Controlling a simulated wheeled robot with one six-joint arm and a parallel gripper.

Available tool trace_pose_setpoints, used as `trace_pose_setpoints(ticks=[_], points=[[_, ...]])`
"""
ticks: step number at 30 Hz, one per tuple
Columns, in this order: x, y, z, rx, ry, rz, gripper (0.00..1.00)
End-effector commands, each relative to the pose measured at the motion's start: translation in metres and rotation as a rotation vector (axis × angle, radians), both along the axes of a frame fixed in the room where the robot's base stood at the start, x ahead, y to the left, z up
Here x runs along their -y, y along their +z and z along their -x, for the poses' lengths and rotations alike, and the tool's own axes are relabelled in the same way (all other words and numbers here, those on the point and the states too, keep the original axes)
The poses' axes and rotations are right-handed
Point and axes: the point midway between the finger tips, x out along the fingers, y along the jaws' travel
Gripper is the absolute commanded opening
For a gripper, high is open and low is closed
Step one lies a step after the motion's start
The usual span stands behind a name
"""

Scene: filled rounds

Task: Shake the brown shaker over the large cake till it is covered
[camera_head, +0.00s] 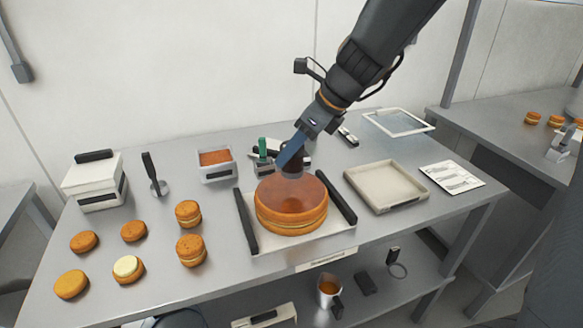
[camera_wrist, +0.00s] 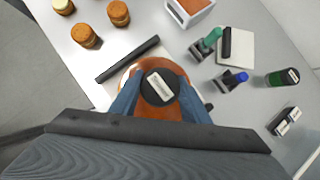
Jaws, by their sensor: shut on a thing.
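The large cake (camera_head: 290,216) sits on a white board between two dark bars on the table. Its top looks reddish-brown and its side orange with a pale filling line. My gripper (camera_head: 288,158) is above the cake, its blue fingers shut on a dark shaker (camera_head: 292,167). The shaker is just above the cake top, towards its back; whether it touches is not clear. In the wrist view the shaker (camera_wrist: 158,86) shows a dark round end with a pale label between the fingers, hiding part of the cake (camera_wrist: 150,65). I cannot tell whether powder is falling.
Several small cakes (camera_head: 190,250) lie at the left front. A container of orange-brown filling (camera_head: 217,166) and green- and blue-topped tools (camera_wrist: 210,40) stand behind the cake. An empty tray (camera_head: 385,187) lies to the right, beside a printed sheet (camera_head: 451,177).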

Motion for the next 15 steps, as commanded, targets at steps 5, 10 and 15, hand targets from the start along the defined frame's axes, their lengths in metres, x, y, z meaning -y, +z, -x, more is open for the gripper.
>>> trace_pose_setpoints(ticks=[5,10,15], points=[[-0.002,0.000,0.000,0.000,0.000,0.000,0.17],[-0.006,0.001,0.000,0.000,0.000,0.000,0.17],[-0.011,0.001,0.000,0.000,0.000,0.000,0.17]])
